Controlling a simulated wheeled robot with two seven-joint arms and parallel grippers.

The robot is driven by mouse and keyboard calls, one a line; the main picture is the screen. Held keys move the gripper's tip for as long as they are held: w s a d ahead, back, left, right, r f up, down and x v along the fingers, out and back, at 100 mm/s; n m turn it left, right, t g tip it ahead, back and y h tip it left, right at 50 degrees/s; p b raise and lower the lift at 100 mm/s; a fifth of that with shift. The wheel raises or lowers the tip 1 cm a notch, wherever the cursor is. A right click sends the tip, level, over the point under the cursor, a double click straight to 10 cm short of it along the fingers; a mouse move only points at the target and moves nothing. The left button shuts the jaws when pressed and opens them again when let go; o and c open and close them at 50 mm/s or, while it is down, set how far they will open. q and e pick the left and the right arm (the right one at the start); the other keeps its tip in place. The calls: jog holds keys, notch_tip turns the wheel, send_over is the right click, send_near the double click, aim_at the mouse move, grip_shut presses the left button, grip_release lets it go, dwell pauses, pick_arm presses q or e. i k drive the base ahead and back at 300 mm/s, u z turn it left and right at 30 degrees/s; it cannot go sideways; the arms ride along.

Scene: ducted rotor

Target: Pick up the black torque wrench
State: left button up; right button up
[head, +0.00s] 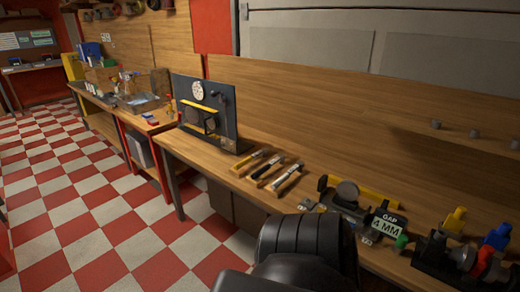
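Several slim hand tools lie side by side in a low wooden rack on the long workbench (232,180). The nearest tool (287,177) is dark with a pale, shiny section. The middle tool (269,167) looks dark, and the far tool (253,158) is dark with a lighter part. They are too small to tell which is the black torque wrench. A thick black link of my arm rises at the bottom middle, in front of the bench edge. Neither of my grippers shows in the head view.
A dark upright panel (228,118) with a yellow bar stands left of the tools. Right of them are a fixture with a "GAP 4 MM" sign (387,225) and a clamp-like device (470,258) with yellow and blue parts. The checkered floor (90,215) at left is clear.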

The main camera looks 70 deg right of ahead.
aim_at(281, 158)
jog(key=z, duration=0.6)
jog(key=i, duration=1)
jog(key=z, duration=1.3)
jog(key=i, duration=0.2)
jog(key=z, duration=0.05)
